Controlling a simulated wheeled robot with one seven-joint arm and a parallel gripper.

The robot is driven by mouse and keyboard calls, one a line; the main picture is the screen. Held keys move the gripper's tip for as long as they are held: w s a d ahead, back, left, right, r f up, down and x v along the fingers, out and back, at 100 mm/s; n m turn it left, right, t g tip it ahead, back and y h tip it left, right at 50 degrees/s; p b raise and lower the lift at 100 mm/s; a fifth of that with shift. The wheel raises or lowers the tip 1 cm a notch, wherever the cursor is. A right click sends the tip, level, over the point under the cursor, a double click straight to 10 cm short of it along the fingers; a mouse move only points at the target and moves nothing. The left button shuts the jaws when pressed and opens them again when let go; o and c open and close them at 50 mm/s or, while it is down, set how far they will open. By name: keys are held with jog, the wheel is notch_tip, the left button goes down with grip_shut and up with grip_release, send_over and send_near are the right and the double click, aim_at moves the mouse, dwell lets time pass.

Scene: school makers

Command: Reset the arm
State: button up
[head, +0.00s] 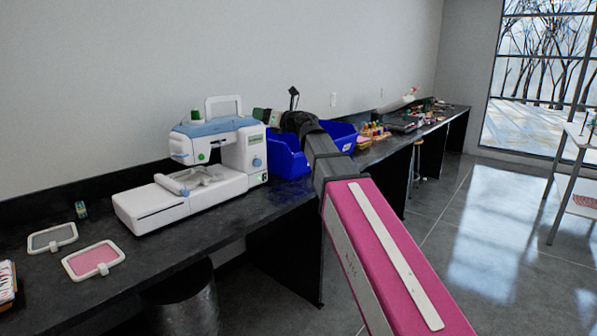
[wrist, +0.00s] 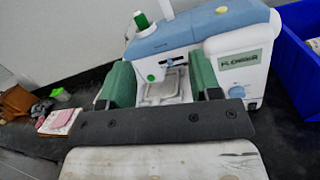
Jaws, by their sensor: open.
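My arm reaches from the lower right over the black counter in the head view, and my gripper (head: 265,116) is at its far end, beside the upper right of a white and blue embroidery machine (head: 238,172). In the wrist view my gripper (wrist: 161,78) has its two green-padded fingers spread wide, with nothing held between them. The machine (wrist: 225,40) lies beyond the fingers, its needle area and frame showing in the gap. I cannot tell how far the fingers are from it.
Blue bins (head: 290,160) stand right of the machine, close to my arm. A grey hoop (head: 52,238), a pink hoop (head: 93,260) and a small spool (head: 81,209) lie on the counter (head: 150,255) at left. A metal bin (head: 188,300) stands below. The floor at right is open.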

jog(key=w+d+f+m+t+h, duration=0.1)
jog(key=d+f+m+t+h, duration=0.1)
jog(key=d+f+m+h, duration=1)
jog(key=w+d+f+m+t+h, duration=0.2)
jog(key=d+f+m+h, duration=0.4)
jog(key=d+f+m, duration=1.05)
jog(key=s+d+f+m+g, duration=0.2)
jog(key=s+f+m+g, duration=0.3)
jog(key=f, duration=0.5)
jog(key=s+d+f+m+g, duration=0.1)
jog(key=s+f+m+g, duration=0.2)
jog(key=s+f+m, duration=0.45)
jog(key=s+f+m+g+y, duration=0.2)
jog(key=s+f+g, duration=0.4)
jog(key=s+f, duration=0.5)
jog(key=shift+s+a+m+g, duration=0.4)
jog(key=shift+s+m, duration=0.4)
jog(key=shift+s, duration=0.05)
